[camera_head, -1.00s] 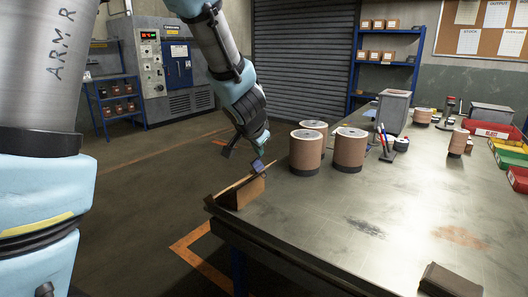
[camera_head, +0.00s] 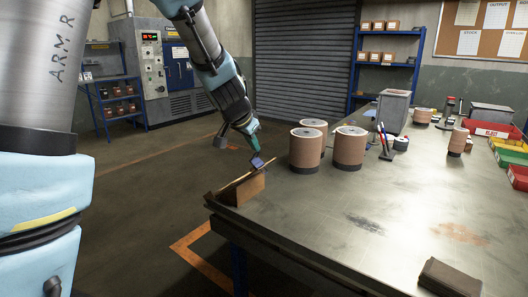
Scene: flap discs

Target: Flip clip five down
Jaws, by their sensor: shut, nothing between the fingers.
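A small brown upright board or rack (camera_head: 243,187) stands at the near left corner of the workbench, with a thin pale strip along its top edge. Clips on it are too small to make out or to number, so I cannot tell which is clip five or how it lies.
Several brown cylinders, among them the front one (camera_head: 305,150), stand on the workbench (camera_head: 330,220) just right of my gripper. A dark block (camera_head: 449,278) lies at the front edge. Coloured bins (camera_head: 510,157) line the right side. The bench's middle is clear.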

